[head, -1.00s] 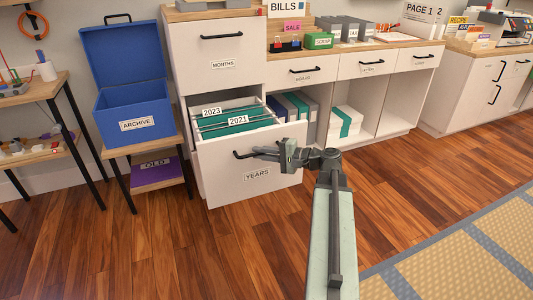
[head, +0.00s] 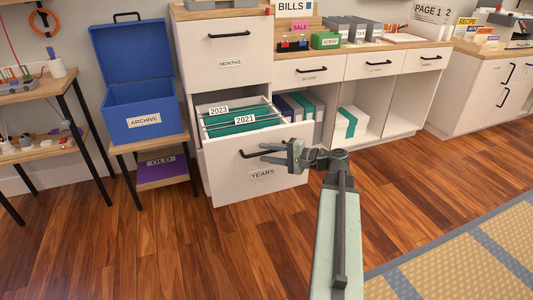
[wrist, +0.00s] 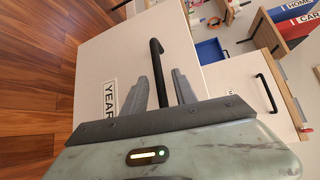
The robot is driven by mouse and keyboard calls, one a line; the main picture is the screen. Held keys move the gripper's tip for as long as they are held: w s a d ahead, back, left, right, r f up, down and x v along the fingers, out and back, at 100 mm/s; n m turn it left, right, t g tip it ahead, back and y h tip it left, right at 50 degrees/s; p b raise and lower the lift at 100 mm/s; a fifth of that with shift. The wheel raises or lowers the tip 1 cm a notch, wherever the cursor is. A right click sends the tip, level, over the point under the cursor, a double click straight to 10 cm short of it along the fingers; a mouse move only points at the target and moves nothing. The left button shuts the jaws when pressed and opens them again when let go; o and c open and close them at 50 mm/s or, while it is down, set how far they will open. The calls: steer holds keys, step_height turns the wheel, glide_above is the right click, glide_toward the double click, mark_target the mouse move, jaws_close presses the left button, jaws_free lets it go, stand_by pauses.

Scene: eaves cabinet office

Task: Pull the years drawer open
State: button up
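The years drawer (head: 228,172) is the white lower drawer, labelled YEARS, and stands pulled well out of its cabinet. Green hanging files (head: 238,121) marked 2023 and 2021 show inside. Its black bar handle (head: 246,154) is on the front. My gripper (head: 263,152) is at the right part of this handle, with its two fingers spread apart. In the wrist view the handle (wrist: 155,55) runs between the open fingers, with a gap visible beside it. Whether a finger touches it, I cannot tell.
The closed months drawer (head: 230,48) is above. At left, a blue archive box (head: 140,105) stands on a small table beside the cabinet. Open shelves (head: 380,115) are at right. The wooden floor (head: 230,250) in front is clear.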

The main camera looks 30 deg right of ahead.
steer(key=v, duration=0.7)
steer(key=shift+p, duration=0.4)
steer(key=shift+s, duration=0.1)
